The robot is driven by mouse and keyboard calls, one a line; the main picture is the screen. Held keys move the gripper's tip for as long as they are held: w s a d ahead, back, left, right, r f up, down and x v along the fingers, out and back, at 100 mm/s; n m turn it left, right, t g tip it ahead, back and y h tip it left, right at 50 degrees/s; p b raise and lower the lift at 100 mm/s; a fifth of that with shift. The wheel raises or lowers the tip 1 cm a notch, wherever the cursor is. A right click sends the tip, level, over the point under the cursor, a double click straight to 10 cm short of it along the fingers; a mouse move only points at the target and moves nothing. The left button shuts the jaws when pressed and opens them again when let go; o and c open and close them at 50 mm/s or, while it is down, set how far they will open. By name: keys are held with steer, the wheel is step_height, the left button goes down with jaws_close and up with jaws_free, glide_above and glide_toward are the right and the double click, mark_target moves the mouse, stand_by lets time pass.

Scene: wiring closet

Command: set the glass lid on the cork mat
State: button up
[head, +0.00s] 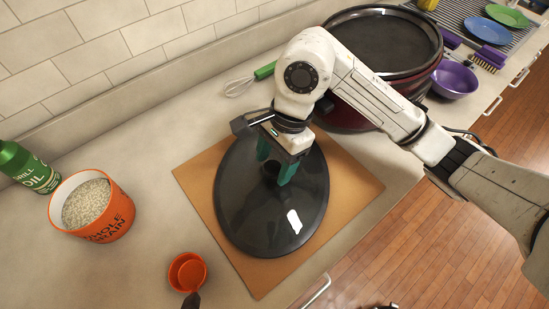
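The glass lid (248,218) is a dark, glossy round disc with a bright reflection. It shows over the tan cork mat (348,188) on the counter, near the mat's middle. I cannot tell whether it rests flat or hovers just above the mat. My gripper (275,174) points down at the lid's upper middle, its two teal fingers apart on either side of a dark spot where the knob would be. The knob is hard to make out against the dark lid, so I cannot tell whether the fingers press on it.
An orange grain tub (112,222) and green oil can (28,168) stand left. An orange measuring cup (187,272) lies near the front. A whisk (240,86) and large dark red pot (385,45) are behind. A purple bowl (455,79) is right. The tiled wall bounds the back.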

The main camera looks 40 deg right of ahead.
steer(key=shift+o, duration=0.2)
steer(key=shift+r, duration=0.1)
steer(key=shift+r+p, duration=0.15)
steer(key=shift+p, duration=0.15)
steer(key=b+v, duration=0.2)
steer(key=v, duration=0.9)
steer(key=shift+r, duration=0.35)
steer(key=shift+d, duration=0.15)
